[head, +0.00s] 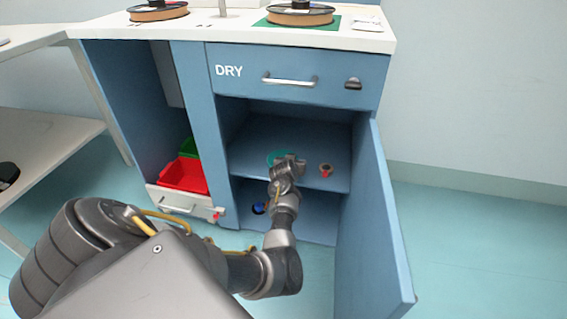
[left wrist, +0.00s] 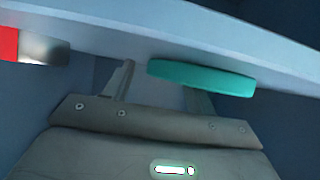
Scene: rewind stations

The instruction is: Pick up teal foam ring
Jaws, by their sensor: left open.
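The teal foam ring (head: 273,157) lies on the shelf inside the open blue cabinet, partly hidden by my left gripper in the head view. My left gripper (head: 290,161) is at the ring's right side, over the shelf. In the left wrist view the ring (left wrist: 203,78) shows edge-on as a teal band against the pale shelf (left wrist: 185,28). My left gripper's two fingers (left wrist: 160,82) are apart. The ring covers the tip of the right-hand finger there; I cannot tell whether that finger is inside or beyond the ring. My right gripper is not in view.
A small red and grey part (head: 326,171) stands on the shelf to the right; it also shows in the left wrist view (left wrist: 40,48). The open door (head: 385,225) bounds the right side. A blue item (head: 259,208) is below the shelf. A red bin (head: 183,176) is at left.

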